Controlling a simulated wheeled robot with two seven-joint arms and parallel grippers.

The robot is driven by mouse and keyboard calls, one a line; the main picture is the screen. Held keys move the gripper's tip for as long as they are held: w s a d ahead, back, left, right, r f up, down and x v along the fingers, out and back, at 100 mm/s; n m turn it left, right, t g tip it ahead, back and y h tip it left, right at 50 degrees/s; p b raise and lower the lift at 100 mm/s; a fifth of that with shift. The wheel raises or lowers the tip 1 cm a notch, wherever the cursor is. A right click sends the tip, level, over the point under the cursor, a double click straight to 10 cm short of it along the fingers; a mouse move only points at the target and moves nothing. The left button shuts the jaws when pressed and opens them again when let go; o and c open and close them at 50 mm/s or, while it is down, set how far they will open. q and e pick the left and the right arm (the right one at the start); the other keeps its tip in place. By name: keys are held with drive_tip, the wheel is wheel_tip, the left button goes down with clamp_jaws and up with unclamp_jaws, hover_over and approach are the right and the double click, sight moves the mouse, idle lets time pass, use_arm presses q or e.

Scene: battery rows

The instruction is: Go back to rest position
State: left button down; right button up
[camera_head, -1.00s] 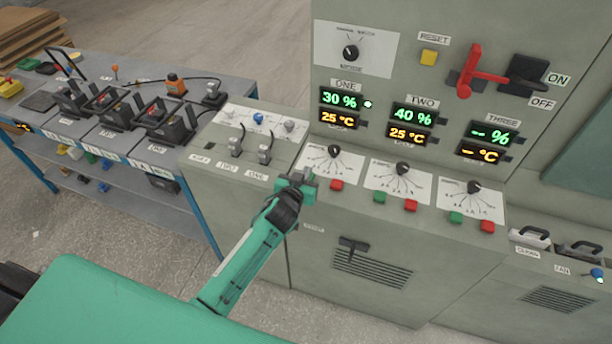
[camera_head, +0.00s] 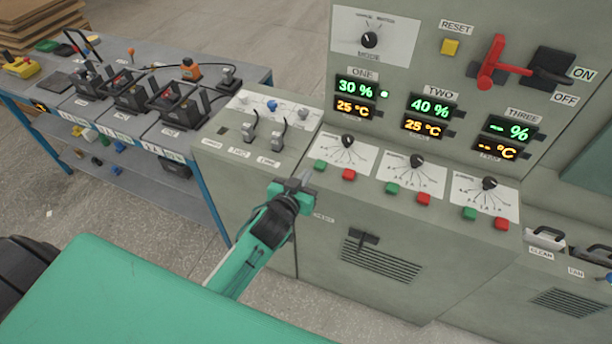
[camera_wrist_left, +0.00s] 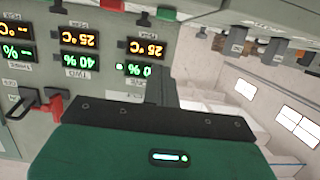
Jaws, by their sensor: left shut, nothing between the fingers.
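My left gripper (camera_head: 298,183) is shut and empty. In the head view it is in front of the control cabinet (camera_head: 330,220), near the front edge of its sloped panel and left of the first dial. Whether it touches the panel cannot be told. The left wrist view shows the green gripper body (camera_wrist_left: 160,155) with the cabinet's displays (camera_wrist_left: 80,50) upside down behind it. My right gripper is not in view.
A blue workbench (camera_head: 190,130) with several batteries (camera_head: 130,90) stands at the left. The cabinet carries a red lever (camera_head: 490,65), dials (camera_head: 417,160) and red and green buttons (camera_head: 423,199). Open floor (camera_head: 130,235) lies between the bench and my body.

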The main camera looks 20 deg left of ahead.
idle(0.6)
use_arm(q)
drive_tip(key=s+a+f+g, duration=0.15)
drive_tip(key=s+f, duration=0.25)
drive_tip(key=f, duration=0.7)
drive_tip(key=s+f+m+g, duration=0.1)
drive_tip(key=s+f+g, duration=0.3)
drive_tip(key=f, duration=0.8)
drive_tip(key=s+a+f+g, duration=0.15)
drive_tip(key=s+f, duration=0.35)
drive_tip(key=f, duration=0.6)
drive_tip(key=s+a+f+g, duration=0.1)
drive_tip(key=s+f+g, duration=0.1)
drive_tip(key=s+f, duration=0.5)
drive_tip(key=s+a+f+g, duration=0.1)
drive_tip(key=s+f+g, duration=0.2)
drive_tip(key=s+f, duration=0.4)
drive_tip(key=s+a+f+m+g, duration=0.1)
drive_tip(key=s+f, duration=0.6)
drive_tip(key=s, duration=1.4)
drive_tip(key=shift+s+f+g+y, duration=0.2)
drive_tip(key=shift+s+g+y, duration=0.1)
drive_tip(key=shift+g, duration=0.4)
drive_tip(key=shift+a, duration=0.1)
